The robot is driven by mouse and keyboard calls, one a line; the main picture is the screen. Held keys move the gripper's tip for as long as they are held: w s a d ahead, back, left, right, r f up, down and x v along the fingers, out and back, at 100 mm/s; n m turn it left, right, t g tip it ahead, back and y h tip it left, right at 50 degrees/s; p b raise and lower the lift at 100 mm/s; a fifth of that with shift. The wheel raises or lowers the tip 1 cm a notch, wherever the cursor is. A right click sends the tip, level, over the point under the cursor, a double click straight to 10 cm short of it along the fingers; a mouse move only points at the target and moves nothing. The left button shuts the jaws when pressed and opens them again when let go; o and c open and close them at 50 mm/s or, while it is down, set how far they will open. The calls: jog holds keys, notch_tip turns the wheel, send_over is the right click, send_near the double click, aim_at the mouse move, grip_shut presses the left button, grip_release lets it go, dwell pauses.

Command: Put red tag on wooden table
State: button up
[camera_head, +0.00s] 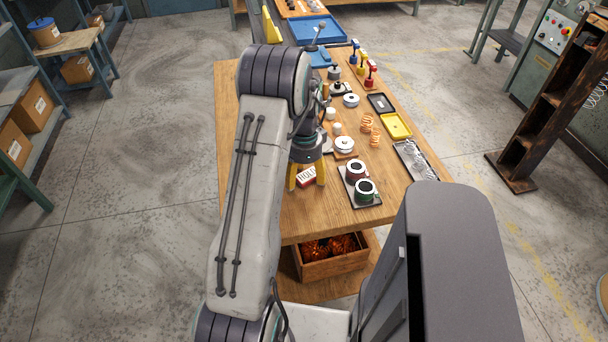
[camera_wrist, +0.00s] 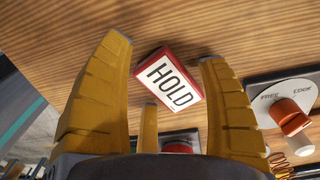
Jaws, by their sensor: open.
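The red tag (camera_head: 306,177) is a small block with a red edge and a white face reading HOLD. It appears to lie flat on the wooden table (camera_head: 250,200), near the left-middle of its near part. My gripper (camera_head: 306,186) points down over it with yellow fingers apart on either side. In the wrist view the tag (camera_wrist: 168,80) lies tilted between the open fingertips of my gripper (camera_wrist: 163,50), with wood grain (camera_wrist: 240,25) around it. I cannot tell whether any finger touches it.
Two round-topped pieces stand on a dark plate (camera_head: 349,186) right of my gripper. Orange springs (camera_head: 376,137), a yellow tray (camera_head: 396,126) and a metal tray (camera_head: 413,160) lie further right. The near-left tabletop is clear. A wooden crate (camera_head: 335,266) sits below.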

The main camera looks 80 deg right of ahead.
aim_at(305, 176)
jog(key=shift+r, duration=0.1)
notch_tip(305, 176, up, 12)
jog(key=b, duration=0.3)
jog(key=shift+d, duration=0.2)
jog(key=w+a+r+n+h, duration=0.1)
jog(key=w+a+r+n, duration=0.2)
jog(key=w+a+n, duration=0.6)
jog(key=w+a+r+n, duration=0.45)
jog(key=w+a, duration=0.65)
jog(key=w, duration=0.3)
jog(key=s+a+f+n+t, duration=0.1)
jog(key=a+n, duration=0.8)
jog(key=a, duration=0.3)
jog(key=s+a+f+n+t, duration=0.2)
jog(key=a+n, duration=0.7)
jog(key=a, duration=0.3)
jog(key=shift+s+a+t+y, duration=0.25)
jog(key=shift+a+t+y, duration=0.05)
jog(key=shift+a, duration=0.1)
